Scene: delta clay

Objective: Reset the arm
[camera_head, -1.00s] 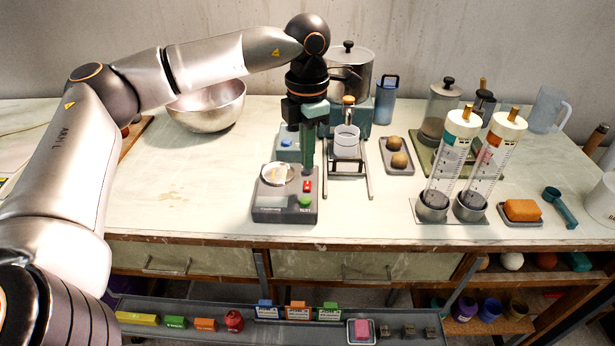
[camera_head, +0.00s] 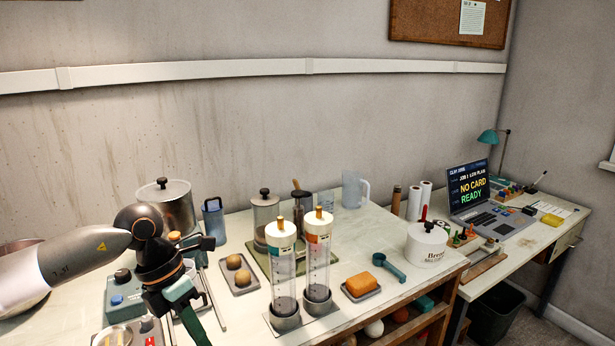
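My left arm comes in from the left. Its gripper (camera_head: 190,318) points down over the left part of the workbench, above a grey device (camera_head: 150,330) at the lower picture edge. Its green finger part is seen edge-on and partly cut off, so I cannot tell whether it is open or shut. I see nothing held in it. My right gripper is not in view.
A large pot (camera_head: 168,205) and a blue jug (camera_head: 214,220) stand behind my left gripper. A tray with two brown balls (camera_head: 240,278) and two upright cylinders (camera_head: 282,270) stand to its right. A laptop (camera_head: 478,195) sits on the right-hand desk.

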